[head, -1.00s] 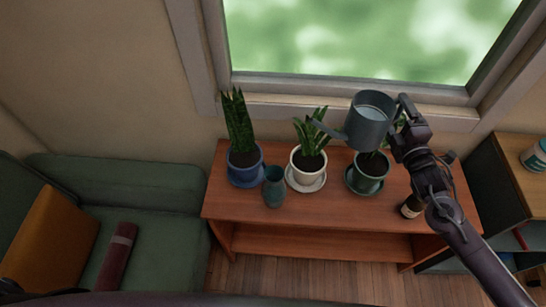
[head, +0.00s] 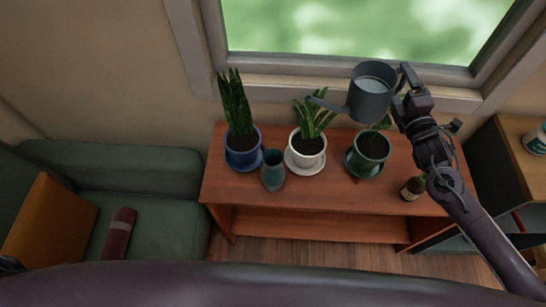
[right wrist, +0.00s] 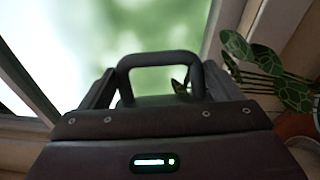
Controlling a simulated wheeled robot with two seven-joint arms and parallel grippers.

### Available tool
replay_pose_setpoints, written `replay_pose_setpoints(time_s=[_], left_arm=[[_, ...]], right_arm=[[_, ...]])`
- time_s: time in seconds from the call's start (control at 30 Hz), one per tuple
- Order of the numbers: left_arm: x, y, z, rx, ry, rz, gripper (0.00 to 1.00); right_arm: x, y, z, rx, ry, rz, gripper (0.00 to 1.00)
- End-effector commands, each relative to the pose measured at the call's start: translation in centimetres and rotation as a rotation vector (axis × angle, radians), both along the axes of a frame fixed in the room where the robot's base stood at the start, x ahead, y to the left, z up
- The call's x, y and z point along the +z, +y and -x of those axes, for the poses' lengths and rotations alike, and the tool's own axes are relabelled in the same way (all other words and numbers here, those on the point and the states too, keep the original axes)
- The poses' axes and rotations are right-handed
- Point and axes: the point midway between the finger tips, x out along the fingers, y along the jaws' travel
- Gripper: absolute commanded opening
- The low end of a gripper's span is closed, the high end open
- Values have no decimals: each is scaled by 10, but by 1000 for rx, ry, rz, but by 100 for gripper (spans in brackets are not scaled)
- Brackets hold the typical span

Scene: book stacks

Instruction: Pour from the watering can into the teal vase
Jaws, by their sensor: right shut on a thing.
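My right gripper (head: 402,88) is shut on the handle of the grey-blue watering can (head: 369,100). The handle (right wrist: 160,59) also shows between the fingers in the right wrist view. The can is held in the air above the back right of the wooden shelf, close to upright, with pale water visible in its open top. Its spout points left, over the plant in the white pot. The teal vase (head: 273,172) stands upright on the shelf's front left, left of and below the spout tip, well apart from it. My left gripper is out of view.
The shelf (head: 320,192) also bears a blue pot (head: 242,158), a white pot (head: 306,160) and a green pot (head: 367,164), all planted. A window is behind; a green sofa (head: 160,212) is left.

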Motion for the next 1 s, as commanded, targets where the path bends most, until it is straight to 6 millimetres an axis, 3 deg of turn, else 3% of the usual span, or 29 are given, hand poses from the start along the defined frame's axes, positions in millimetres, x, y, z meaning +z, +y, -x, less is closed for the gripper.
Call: replay_pose_setpoints(time_s=[0.2,1.0], left_arm=[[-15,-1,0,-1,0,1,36],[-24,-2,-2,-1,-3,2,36]], right_arm=[[1,8,3,0,-51,89,31],[2,16,7,-1,-89,170,31]])
